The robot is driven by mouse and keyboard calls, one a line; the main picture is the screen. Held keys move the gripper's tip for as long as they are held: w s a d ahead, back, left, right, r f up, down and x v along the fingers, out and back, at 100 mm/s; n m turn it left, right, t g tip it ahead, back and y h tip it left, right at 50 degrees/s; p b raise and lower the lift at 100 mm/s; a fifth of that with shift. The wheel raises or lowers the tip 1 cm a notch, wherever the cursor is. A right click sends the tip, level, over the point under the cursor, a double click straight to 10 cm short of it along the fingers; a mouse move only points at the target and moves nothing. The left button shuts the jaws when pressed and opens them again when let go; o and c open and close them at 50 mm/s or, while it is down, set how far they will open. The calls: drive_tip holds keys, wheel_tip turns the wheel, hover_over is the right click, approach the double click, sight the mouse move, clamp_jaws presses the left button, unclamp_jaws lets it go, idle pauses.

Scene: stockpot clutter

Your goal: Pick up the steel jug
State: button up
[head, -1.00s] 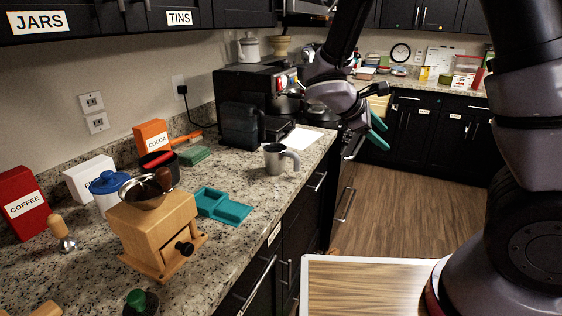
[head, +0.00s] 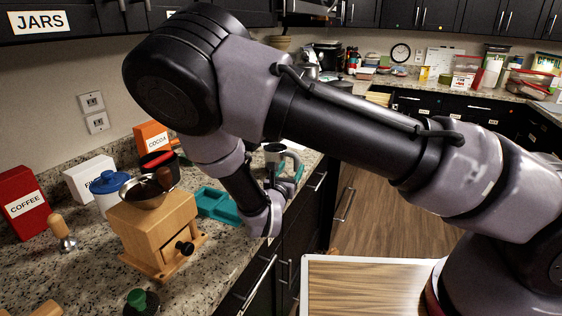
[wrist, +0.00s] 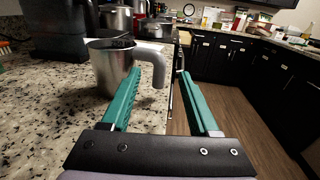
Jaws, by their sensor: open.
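The steel jug (head: 273,153) stands upright on the granite counter near its front edge, partly hidden by my arm in the head view. In the wrist view the jug (wrist: 112,68) is just ahead and to the left, with its handle (wrist: 158,62) pointing right. My gripper (wrist: 161,72) is open, with teal fingers apart. The handle shows between the fingertips, and the left finger overlaps the jug's lower right side in the picture. I cannot tell whether it touches. In the head view my gripper (head: 285,178) is low beside the jug, mostly hidden.
A teal tray (head: 211,202) and a wooden grinder (head: 150,232) stand nearer on the counter. A dark coffee machine (wrist: 58,28) is left of the jug in the wrist view, with steel pots (wrist: 117,20) behind. Open floor (wrist: 235,105) lies to the right of the counter.

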sight(296, 165)
drive_tip(key=shift+f, duration=0.9)
drive_tip(key=shift+w+d+f, duration=0.1)
drive_tip(key=shift+w+f, duration=0.1)
drive_tip(key=shift+w, duration=0.1)
drive_tip(key=shift+x, duration=3.5)
clamp_jaws()
drive_tip(key=shift+r, duration=0.1)
